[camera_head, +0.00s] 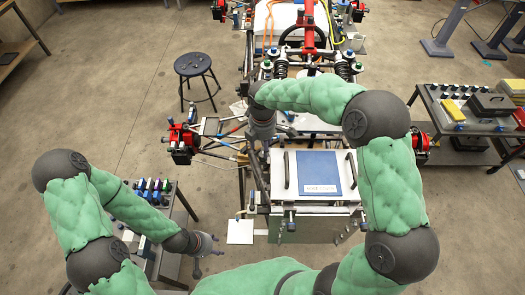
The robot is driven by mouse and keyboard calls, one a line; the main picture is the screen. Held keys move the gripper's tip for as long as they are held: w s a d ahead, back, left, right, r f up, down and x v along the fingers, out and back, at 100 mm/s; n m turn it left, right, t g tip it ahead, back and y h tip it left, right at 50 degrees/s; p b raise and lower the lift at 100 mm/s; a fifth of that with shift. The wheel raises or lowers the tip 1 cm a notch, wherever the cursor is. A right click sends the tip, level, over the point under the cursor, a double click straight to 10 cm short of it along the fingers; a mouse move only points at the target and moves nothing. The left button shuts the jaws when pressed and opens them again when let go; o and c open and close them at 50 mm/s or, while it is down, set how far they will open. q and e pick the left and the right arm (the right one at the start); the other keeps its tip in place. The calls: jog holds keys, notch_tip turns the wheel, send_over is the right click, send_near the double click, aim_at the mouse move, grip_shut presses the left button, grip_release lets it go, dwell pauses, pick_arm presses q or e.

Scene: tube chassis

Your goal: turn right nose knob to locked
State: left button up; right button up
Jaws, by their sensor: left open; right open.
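The tube chassis (305,45) stands at the top centre, with a grey box-like nose section (315,218) nearest to me. Small dark and bluish knob-like parts show on the front of this section, including one at its front centre (291,224). They are too small to tell which is the right nose knob or how it is turned. My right gripper (262,132) reaches over the chassis and points down beside the left edge of the nose section; its fingertips are hard to make out. My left gripper (208,262) is open and empty, left of the nose and apart from it.
A blue booklet (319,172) lies on top of the nose section between two black handles. A black stool (193,66) stands at the left. A tool cart (470,125) stands at the right. A small table with coloured items (155,190) is by my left arm.

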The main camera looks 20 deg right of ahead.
aim_at(262, 154)
jog(key=shift+f, duration=2.35)
grip_shut()
